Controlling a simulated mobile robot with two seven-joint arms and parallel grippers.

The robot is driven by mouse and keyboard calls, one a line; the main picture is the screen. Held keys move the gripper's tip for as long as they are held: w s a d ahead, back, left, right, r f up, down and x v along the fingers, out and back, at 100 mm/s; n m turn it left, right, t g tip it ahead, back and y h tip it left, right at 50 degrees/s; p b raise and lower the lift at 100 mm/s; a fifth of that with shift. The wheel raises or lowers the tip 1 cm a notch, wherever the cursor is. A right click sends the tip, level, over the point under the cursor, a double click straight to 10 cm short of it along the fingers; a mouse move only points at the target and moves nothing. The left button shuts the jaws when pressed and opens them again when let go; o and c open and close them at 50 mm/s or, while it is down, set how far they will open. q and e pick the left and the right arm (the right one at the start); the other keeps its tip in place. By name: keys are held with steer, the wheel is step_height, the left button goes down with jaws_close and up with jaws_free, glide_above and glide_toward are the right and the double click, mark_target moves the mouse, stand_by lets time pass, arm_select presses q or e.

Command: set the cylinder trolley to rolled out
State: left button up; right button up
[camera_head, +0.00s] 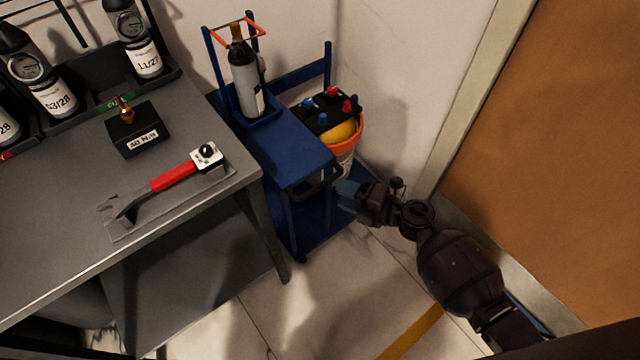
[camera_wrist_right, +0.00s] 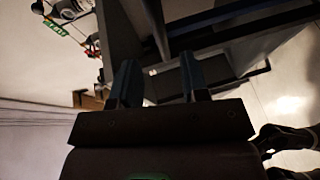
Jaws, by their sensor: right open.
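The cylinder trolley (camera_head: 285,152) is a blue frame cart standing against the back wall, close beside the right end of the grey bench. A grey gas cylinder (camera_head: 245,80) stands upright in its tray, with an orange bracket around its top. A dark handle (camera_head: 319,186) is at the trolley's near right end. My right gripper (camera_head: 347,190) is open and empty, just right of this handle; I cannot tell whether it touches. In the right wrist view my two fingers (camera_wrist_right: 158,80) are spread, with dark trolley bars beyond them. My left gripper is not in view.
A brown door (camera_head: 560,130) is at right. Tiled floor (camera_head: 330,290) in front is clear.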

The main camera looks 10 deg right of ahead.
mark_target(323, 187)
steer(key=b+x, duration=0.1)
steer(key=x, duration=0.6)
steer(key=shift+f, duration=0.1)
jaws_close()
